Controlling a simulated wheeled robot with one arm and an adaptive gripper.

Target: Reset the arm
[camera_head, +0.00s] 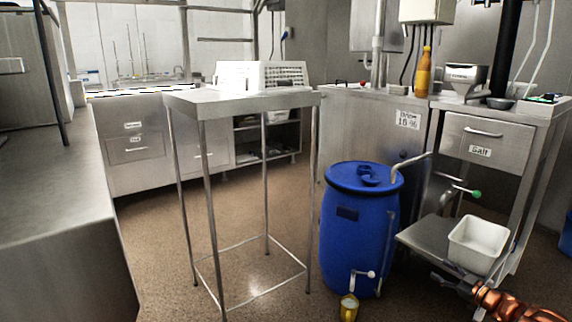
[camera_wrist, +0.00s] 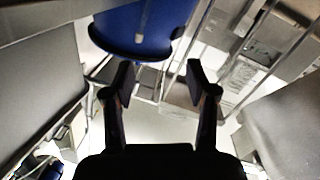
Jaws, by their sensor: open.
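My gripper (camera_wrist: 160,84) is open and empty in the wrist view, its two dark fingers spread apart with nothing between them. In the head view my copper-coloured arm reaches in from the lower right corner, and my gripper (camera_head: 452,278) shows small at its end, left of a white tub (camera_head: 478,246) and right of a blue barrel (camera_head: 357,225). The blue barrel also shows at the top of the wrist view (camera_wrist: 135,45).
The white tub stands on a low metal shelf (camera_head: 428,238) beside the barrel. A metal counter with a drawer (camera_head: 487,140) holds an orange bottle (camera_head: 424,72) at the right. A steel surface (camera_head: 50,190) fills the left. Open brown floor (camera_head: 165,260) lies between.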

